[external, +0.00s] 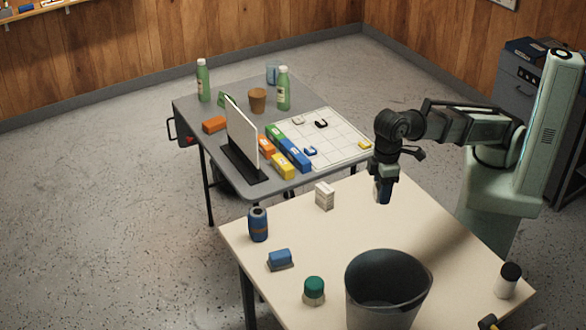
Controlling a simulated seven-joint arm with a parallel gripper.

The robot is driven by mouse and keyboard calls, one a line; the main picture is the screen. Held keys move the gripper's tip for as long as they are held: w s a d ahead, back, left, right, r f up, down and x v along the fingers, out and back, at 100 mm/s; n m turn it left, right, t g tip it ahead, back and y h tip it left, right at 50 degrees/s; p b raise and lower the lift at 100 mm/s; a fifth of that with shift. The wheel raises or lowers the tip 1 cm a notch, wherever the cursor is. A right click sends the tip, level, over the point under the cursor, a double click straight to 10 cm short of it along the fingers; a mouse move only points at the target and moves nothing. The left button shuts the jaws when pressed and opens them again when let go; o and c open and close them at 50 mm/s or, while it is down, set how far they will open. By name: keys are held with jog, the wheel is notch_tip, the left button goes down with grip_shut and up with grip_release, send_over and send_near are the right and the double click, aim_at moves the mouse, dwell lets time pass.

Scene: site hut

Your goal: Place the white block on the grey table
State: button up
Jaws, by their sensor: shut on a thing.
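A small white block (325,195) stands upright on the cream table (450,240), near its back edge. The grey table (190,100) is behind and to the left, with many things on it. My gripper (383,198) points down over the back part of the cream table, to the right of the white block and apart from it. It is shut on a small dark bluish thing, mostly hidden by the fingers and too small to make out.
A dark bin (352,300), a blue can (258,224), a blue eraser (279,258), a green-topped jar (314,290) and a black-capped bottle (508,281) stand on the cream table. The grey table holds green bottles (203,80), a white upright panel (242,135), coloured boxes and a white gridded board (335,135).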

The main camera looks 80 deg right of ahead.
jog(key=w+d+m, duration=0.2)
jog(key=w+d, duration=0.4)
jog(key=w, duration=0.6)
jog(key=w+d+m, duration=0.3)
jog(key=w+d, duration=0.3)
jog(key=w, duration=0.5)
jog(key=w+d+m, duration=0.2)
jog(key=w+d, duration=0.5)
jog(key=w, duration=0.5)
jog(key=w+d+m, duration=0.2)
jog(key=w+d, duration=0.5)
jog(key=d, duration=0.6)
jog(key=w+d+m, duration=0.3)
jog(key=w+d, duration=0.4)
jog(key=d, duration=0.5)
jog(key=w+d+m, duration=0.2)
jog(key=w+d, duration=0.5)
jog(key=d, duration=0.6)
jog(key=shift+w+a+f, duration=0.1)
jog(key=shift+a+f, duration=0.05)
jog(key=shift+f, duration=7)
jog(key=shift+a+f, duration=0.1)
jog(key=shift+f, duration=7)
jog(key=shift+f, duration=0.15)
jog(key=o, duration=1.1)
